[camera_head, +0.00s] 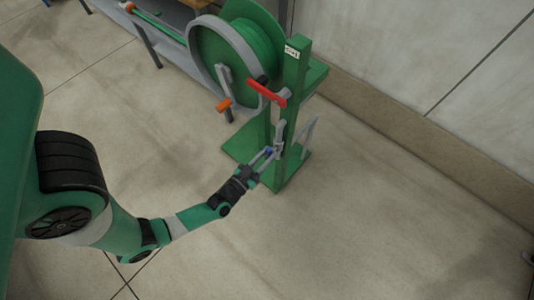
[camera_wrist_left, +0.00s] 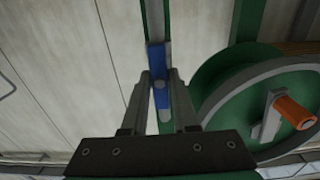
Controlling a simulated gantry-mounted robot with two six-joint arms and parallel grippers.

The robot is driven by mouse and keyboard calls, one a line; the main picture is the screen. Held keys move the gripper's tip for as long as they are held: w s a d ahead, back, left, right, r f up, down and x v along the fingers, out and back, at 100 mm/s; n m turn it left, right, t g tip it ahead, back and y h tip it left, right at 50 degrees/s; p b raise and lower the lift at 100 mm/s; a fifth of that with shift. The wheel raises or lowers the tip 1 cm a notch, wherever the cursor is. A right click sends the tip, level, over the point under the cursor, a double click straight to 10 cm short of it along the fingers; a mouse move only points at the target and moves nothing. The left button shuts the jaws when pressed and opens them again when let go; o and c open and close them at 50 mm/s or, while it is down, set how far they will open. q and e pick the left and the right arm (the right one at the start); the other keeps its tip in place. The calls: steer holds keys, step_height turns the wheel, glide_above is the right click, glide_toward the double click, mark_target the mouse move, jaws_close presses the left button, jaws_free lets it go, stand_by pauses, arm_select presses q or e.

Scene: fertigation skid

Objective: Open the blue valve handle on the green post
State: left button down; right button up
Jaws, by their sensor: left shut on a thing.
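The green post (camera_head: 292,95) stands upright on a green base plate, beside a hose reel. The blue valve handle (camera_wrist_left: 156,58) sits low on the post; in the head view only a small bit of blue (camera_head: 268,152) shows between my fingers. My left gripper (camera_head: 270,154) has reached the post's lower part from the left. In the left wrist view its fingers (camera_wrist_left: 160,78) are on either side of the blue handle, shut on it. In that view the handle lies lengthwise along the grey pipe. My right gripper is not in view.
A red handle (camera_head: 267,92) sits higher on the post, above my gripper. The green hose reel (camera_head: 246,45) with an orange-knobbed crank (camera_head: 224,104) stands close by on the left. A shelf (camera_head: 165,30) is behind. Floor in front and right is clear.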

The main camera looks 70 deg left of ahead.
arm_select(q)
steer(key=shift+f, duration=0.25)
steer(key=c, duration=1)
jaws_free()
steer(key=shift+c, duration=0.2)
steer(key=shift+o, duration=1.4)
steer(key=shift+r, duration=0.15)
